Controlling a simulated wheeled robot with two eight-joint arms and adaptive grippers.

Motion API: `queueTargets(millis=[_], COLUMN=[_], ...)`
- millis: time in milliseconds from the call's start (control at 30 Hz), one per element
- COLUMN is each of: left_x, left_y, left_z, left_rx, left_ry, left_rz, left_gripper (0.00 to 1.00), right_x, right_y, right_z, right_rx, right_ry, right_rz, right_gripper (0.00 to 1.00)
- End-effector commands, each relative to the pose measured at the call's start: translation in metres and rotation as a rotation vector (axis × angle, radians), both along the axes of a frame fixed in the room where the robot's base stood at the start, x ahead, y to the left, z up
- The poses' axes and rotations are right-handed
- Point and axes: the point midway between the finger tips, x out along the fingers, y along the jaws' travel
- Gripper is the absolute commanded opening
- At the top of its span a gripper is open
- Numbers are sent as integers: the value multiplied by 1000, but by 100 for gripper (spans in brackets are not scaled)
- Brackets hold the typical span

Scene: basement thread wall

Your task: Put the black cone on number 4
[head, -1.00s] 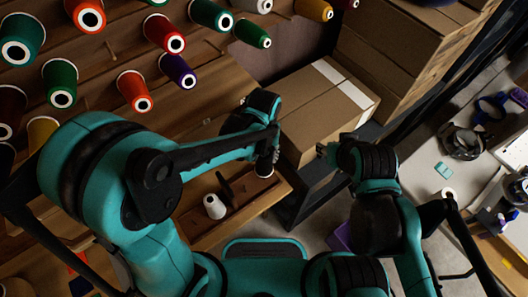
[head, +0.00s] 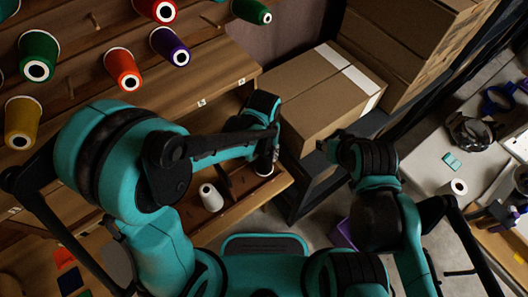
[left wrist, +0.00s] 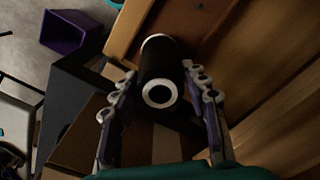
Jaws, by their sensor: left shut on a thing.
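My left gripper (head: 270,148) is shut on the black cone (left wrist: 160,62) above the wooden ledge at the thread wall's lower right. In the left wrist view the cone lies between the two fingers, with a white ring at each end. In the head view the gripper hides most of the black cone (head: 264,168). My right gripper (head: 327,147) is at the right, near the cardboard box; its fingers are too small to tell. Small white number tags (head: 201,102) show on the wall, but I cannot read a 4.
A white cone (head: 211,197) stands on the ledge (head: 238,208) left of my left gripper. Green, red, purple and yellow cones (head: 22,122) sit on wall pegs. A cardboard box (head: 332,98) is beyond the ledge. A cluttered table (head: 450,175) stands right.

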Motion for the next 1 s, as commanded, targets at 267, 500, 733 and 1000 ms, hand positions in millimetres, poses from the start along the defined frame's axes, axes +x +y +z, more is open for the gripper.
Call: queueTargets(millis=[267, 500, 733, 1000], left_x=[0, 0, 0, 0], left_y=[0, 0, 0, 0], left_z=[0, 0, -4, -6], left_rx=[0, 0, 0, 0], left_ry=[0, 0, 0, 0], left_rz=[0, 0, 0, 0], left_gripper=[19, 19, 19, 50], right_x=[0, 0, 0, 0], right_y=[0, 0, 0, 0], right_z=[-2, -1, -6, -7], right_rx=[0, 0, 0, 0], right_ry=[0, 0, 0, 0], right_rz=[0, 0, 0, 0], right_gripper=[40, 40, 40, 40])
